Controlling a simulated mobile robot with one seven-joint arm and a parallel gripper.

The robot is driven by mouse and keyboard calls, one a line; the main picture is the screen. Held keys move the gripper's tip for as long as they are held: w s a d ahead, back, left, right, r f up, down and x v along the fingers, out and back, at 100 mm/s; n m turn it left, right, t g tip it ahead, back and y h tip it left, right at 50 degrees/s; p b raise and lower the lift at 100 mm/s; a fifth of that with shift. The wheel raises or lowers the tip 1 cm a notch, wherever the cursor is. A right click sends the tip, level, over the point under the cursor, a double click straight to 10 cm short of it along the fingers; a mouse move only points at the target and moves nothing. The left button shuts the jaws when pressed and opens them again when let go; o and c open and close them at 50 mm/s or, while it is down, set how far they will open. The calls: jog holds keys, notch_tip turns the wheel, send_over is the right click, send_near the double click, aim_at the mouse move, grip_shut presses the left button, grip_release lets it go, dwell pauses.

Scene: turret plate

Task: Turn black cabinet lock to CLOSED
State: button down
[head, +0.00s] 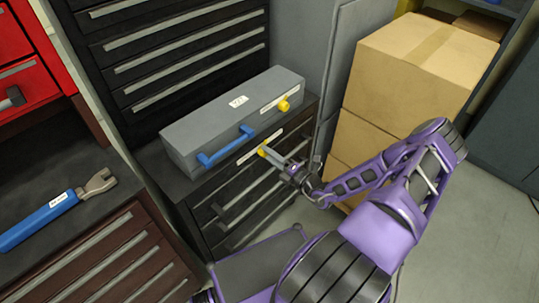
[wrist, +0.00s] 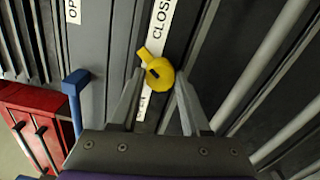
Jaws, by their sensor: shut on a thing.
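The black cabinet (head: 232,211) stands under a grey toolbox, with a yellow lock (head: 262,151) near the top of its front. The lock also shows in the wrist view (wrist: 160,75), with a dark slot and a tab pointing to the upper left. A white label strip (wrist: 162,22) behind the lock reads "CLOS", cut off by the frame edge. My gripper (head: 268,154) reaches the lock from the right in the head view. In the wrist view my gripper (wrist: 161,78) has one finger on each side of the lock and is shut on it.
The grey toolbox (head: 205,115) has its own yellow lock (head: 284,105) and a blue handle (head: 226,147). Cardboard boxes (head: 410,65) are stacked close to my arm on the right. A blue-handled wrench (head: 40,220) lies on the left cabinet. Open floor shows at lower right.

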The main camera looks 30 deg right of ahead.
jog(key=shift+m, duration=0.9)
jog(key=shift+c, duration=1.8)
grip_release()
jog(key=v, duration=1.7)
jog(key=shift+s+b, duration=0.2)
jog(key=shift+b, duration=0.1)
